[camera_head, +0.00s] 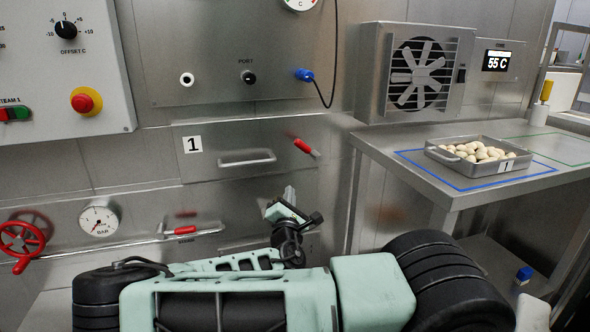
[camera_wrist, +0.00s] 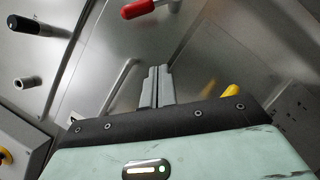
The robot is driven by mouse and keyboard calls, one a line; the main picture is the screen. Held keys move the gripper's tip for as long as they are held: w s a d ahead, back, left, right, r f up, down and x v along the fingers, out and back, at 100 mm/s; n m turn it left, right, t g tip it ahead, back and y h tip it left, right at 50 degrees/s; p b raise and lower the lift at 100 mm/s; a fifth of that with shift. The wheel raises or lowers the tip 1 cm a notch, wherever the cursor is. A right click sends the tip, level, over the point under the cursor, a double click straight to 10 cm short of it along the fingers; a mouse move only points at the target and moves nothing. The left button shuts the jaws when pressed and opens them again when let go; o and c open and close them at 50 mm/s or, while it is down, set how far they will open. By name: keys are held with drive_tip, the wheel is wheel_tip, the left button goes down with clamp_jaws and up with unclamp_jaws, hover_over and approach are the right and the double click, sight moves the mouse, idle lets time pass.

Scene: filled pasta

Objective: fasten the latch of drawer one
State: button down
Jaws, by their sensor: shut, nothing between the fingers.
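Drawer one (camera_head: 220,165) is a steel front with a "1" label and a horizontal bar handle (camera_head: 247,159); it looks flush with the panel around it. Its latch (camera_head: 305,147) has a red grip and sits at the drawer's right side, slanting down to the right. In the wrist view the red latch grip (camera_wrist: 137,9) shows at the top, ahead of the fingers and a little left. The drawer handle (camera_wrist: 118,88) is left of the fingers there. My gripper (camera_head: 289,194) is below and slightly left of the latch, apart from it. Its fingers (camera_wrist: 157,72) are together and empty.
A second red-gripped lever (camera_head: 192,230), a gauge (camera_head: 99,219) and a red valve wheel (camera_head: 22,236) are lower left. A steel table at right holds a tray of pasta (camera_head: 457,160) inside a blue outline. A blue plug and cable (camera_head: 304,75) hang above the latch.

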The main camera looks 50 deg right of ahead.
sight(307, 149)
drive_tip(key=shift+w+a+r+n+t, duration=0.2)
drive_tip(key=shift+w+r+n+t, duration=0.05)
drive_tip(key=shift+r+n+t, duration=0.3)
drive_tip(key=w+d+r, duration=0.1)
drive_tip(key=d+r, duration=0.1)
drive_tip(key=d, duration=0.1)
drive_tip(key=w+d+r, duration=0.1)
drive_tip(key=d+r, duration=0.1)
drive_tip(key=d, duration=0.1)
drive_tip(key=w+d+r, duration=0.2)
drive_tip(key=d, duration=0.1)
drive_tip(key=shift+w+p, duration=0.1)
drive_tip(key=shift+p, duration=0.25)
drive_tip(key=shift+r, duration=0.15)
drive_tip(key=shift+r+m+g+p, duration=0.15)
drive_tip(key=shift+m+g+p, duration=0.1)
drive_tip(key=shift+m+p, duration=0.15)
